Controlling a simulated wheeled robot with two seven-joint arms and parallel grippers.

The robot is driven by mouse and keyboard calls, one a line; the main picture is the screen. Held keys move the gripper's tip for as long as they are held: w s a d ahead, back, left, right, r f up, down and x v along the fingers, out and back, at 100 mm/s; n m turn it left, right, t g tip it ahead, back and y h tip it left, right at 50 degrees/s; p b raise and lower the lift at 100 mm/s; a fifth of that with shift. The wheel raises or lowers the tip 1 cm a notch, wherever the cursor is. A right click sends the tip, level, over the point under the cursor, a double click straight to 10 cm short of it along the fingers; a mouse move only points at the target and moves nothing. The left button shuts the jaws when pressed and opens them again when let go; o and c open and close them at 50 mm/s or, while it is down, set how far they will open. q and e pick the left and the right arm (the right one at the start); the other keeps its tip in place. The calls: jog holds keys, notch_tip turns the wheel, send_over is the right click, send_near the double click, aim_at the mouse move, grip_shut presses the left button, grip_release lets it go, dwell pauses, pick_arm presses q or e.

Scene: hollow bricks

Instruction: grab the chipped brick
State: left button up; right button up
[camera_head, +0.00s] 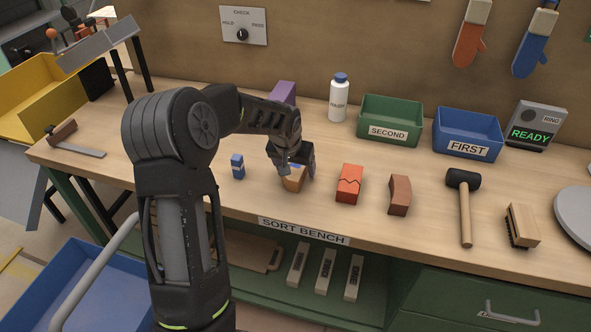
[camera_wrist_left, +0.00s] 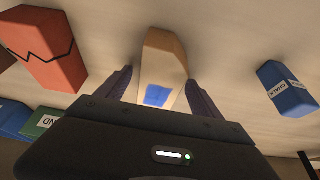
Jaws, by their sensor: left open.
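A tan brick (camera_head: 293,180) with a blue patch stands near the bench's front edge. In the left wrist view the tan brick (camera_wrist_left: 164,60) shows between the two fingers of my left gripper (camera_wrist_left: 160,88). My left gripper (camera_head: 291,160) is open, just above and behind that brick in the head view. An orange-red brick (camera_head: 349,186) with a dark zigzag line stands to its right, and it also shows in the left wrist view (camera_wrist_left: 45,52). A brown brick (camera_head: 399,195) with an uneven outline stands farther right. I cannot tell for sure which brick is chipped. My right gripper is not in view.
A small blue chalk box (camera_head: 237,166) stands left of the tan brick. Behind are a purple block (camera_head: 283,92), a white bottle (camera_head: 338,100), a green SECOND bin (camera_head: 388,133) and a blue FIRST bin (camera_head: 467,148). A mallet (camera_head: 464,205) and brush (camera_head: 522,225) lie right.

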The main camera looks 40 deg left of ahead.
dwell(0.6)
pick_arm(q)
grip_shut()
dwell(0.7)
jog(key=shift+r, duration=0.1)
